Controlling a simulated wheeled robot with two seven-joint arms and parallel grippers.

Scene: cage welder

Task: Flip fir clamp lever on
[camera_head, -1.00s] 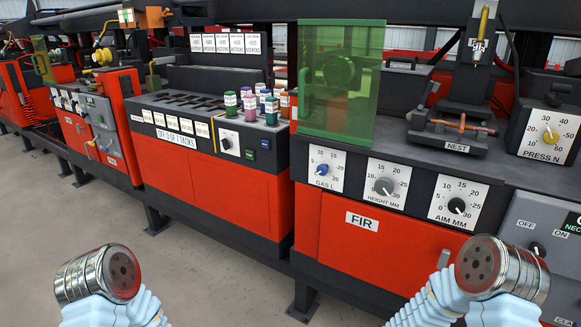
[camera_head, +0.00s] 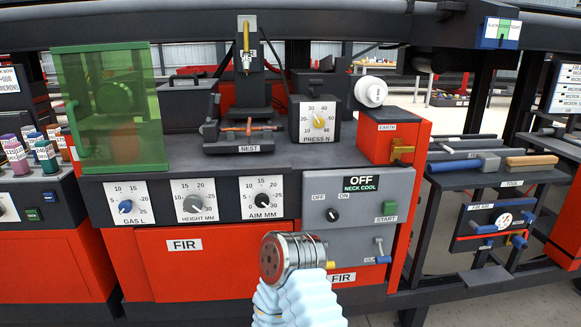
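The fir station's grey control panel (camera_head: 357,215) is right of centre. Low on its right side is a small lever with a blue end (camera_head: 383,259) and a pale upper part, beside a small label too blurred to read fully. A yellow-tipped piece (camera_head: 330,265) shows lower left on the panel, partly hidden by my arm; I cannot tell what it is. A FIR label (camera_head: 342,277) sits below the panel. My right arm's round metal joint covers the panel's lower left corner. Neither of my grippers is in view.
The panel also has an OFF/ON knob (camera_head: 333,215) and a green START button (camera_head: 390,208). Left are three dials and a red FIR door (camera_head: 210,262). Above are the nest (camera_head: 240,138) and the green shield (camera_head: 110,105). A tool rack (camera_head: 495,165) stands right.

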